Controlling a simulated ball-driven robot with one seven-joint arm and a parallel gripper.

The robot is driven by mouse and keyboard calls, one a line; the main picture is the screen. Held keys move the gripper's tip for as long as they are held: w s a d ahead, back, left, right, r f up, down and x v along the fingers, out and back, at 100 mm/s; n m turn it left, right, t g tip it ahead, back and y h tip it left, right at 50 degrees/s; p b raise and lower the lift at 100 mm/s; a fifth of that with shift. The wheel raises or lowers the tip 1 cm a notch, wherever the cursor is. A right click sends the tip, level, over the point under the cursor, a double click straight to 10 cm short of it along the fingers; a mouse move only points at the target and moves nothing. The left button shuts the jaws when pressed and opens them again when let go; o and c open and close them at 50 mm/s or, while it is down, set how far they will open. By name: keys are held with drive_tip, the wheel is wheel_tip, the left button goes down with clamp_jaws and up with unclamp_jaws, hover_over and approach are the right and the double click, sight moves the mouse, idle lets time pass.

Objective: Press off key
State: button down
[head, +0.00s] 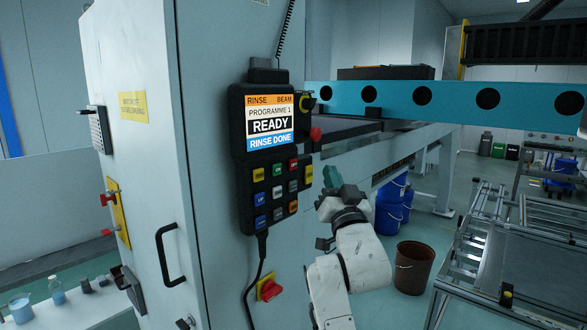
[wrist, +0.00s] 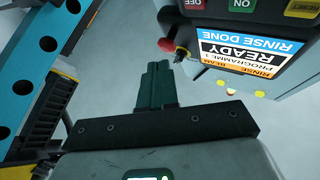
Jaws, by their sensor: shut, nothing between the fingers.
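The off key is the red key (head: 293,164) at the right end of the top key row on the black control panel (head: 238,150). In the wrist view it is a red key lettered OFF (wrist: 192,4), cut by the top edge, beside the green ON key (wrist: 243,4). The panel screen (head: 268,125) reads PROGRAMME 1, READY, RINSE DONE. My gripper (head: 330,174) is to the right of the keys and apart from the panel. Its dark green fingers are together and empty in the wrist view (wrist: 156,78).
The panel hangs on a pale cabinet (head: 140,60) with a black handle (head: 168,255). A red knob (head: 316,134) sits right of the screen. A blue beam with holes (head: 450,103) runs behind. A red rotary switch (head: 270,290) is below the keys. A brown bucket (head: 411,270) stands on the floor.

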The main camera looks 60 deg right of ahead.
sight(297, 158)
drive_tip(key=shift+w+d+b, duration=0.3)
drive_tip(key=shift+w+b, duration=0.2)
drive_tip(key=shift+w, duration=0.65)
drive_tip(key=shift+w+d+b, duration=0.25)
drive_tip(key=shift+w+b, duration=0.3)
drive_tip(key=shift+w, duration=0.55)
drive_tip(key=shift+w+d+b, duration=0.3)
drive_tip(key=shift+w+b, duration=0.2)
drive_tip(key=shift+w, duration=0.65)
drive_tip(key=shift+w, duration=0.2)
drive_tip(key=shift+w+b, duration=0.2)
drive_tip(key=shift+b, duration=0.1)
drive_tip(key=shift+w+d+b, duration=0.15)
drive_tip(key=shift+w+b, duration=0.15)
drive_tip(key=shift+w, duration=0.15)
drive_tip(key=shift+s, duration=0.2)
drive_tip(key=shift+s+a+p, duration=0.2)
drive_tip(key=shift+s+p, duration=0.2)
drive_tip(key=shift+s, duration=0.25)
